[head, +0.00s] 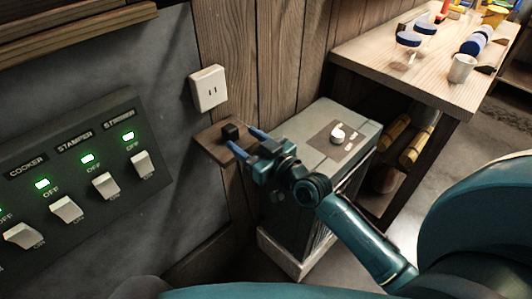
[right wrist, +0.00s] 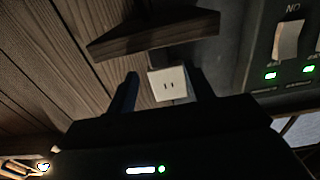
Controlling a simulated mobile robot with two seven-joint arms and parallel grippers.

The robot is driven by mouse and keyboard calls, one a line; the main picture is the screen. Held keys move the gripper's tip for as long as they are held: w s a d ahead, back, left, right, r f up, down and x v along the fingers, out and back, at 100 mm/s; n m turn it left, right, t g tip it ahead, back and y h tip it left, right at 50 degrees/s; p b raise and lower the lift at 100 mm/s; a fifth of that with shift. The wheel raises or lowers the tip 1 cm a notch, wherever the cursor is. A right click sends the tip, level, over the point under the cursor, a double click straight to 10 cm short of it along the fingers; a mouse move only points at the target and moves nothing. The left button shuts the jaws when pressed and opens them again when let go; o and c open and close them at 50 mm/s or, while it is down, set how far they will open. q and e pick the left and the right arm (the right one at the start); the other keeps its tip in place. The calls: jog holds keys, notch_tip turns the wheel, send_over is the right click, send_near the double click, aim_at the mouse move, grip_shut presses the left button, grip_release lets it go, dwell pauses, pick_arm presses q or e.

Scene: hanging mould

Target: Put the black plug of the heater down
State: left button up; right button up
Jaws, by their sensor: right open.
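The black plug (head: 231,131) sits on a small brown wooden shelf (head: 212,150) fixed to the wall below the white socket (head: 208,88). My right gripper (head: 240,136) is open, its two blue fingers pointing at the plug from the right; the fingertips are close to the plug, and I cannot tell whether they touch it. In the right wrist view, the socket (right wrist: 168,83) shows between the fingers and the shelf (right wrist: 150,36) lies above it; I cannot make out the plug there. My left gripper is not in view.
A dark switch panel (head: 70,180) with green lights and white rocker switches is on the wall at the left. A wooden table (head: 390,55) with cups and jars stands at the back right, with rolls on a shelf beneath. Wooden wall boards stand behind the small shelf.

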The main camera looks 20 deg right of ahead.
jog(key=v, duration=0.7)
jog(key=s+a+f+g+h, duration=0.1)
jog(key=s+a+f+g, duration=0.1)
jog(key=s+f, duration=0.4)
jog(key=s+a+f+m+g, duration=0.1)
jog(key=s+a+f+g, duration=0.2)
jog(key=s+a+f, duration=0.2)
notch_tip(320, 180, down, 2)
jog(key=s, duration=0.2)
jog(key=shift+s+a+g+h, duration=0.3)
jog(key=shift+h, duration=0.1)
jog(key=shift+f, duration=0.1)
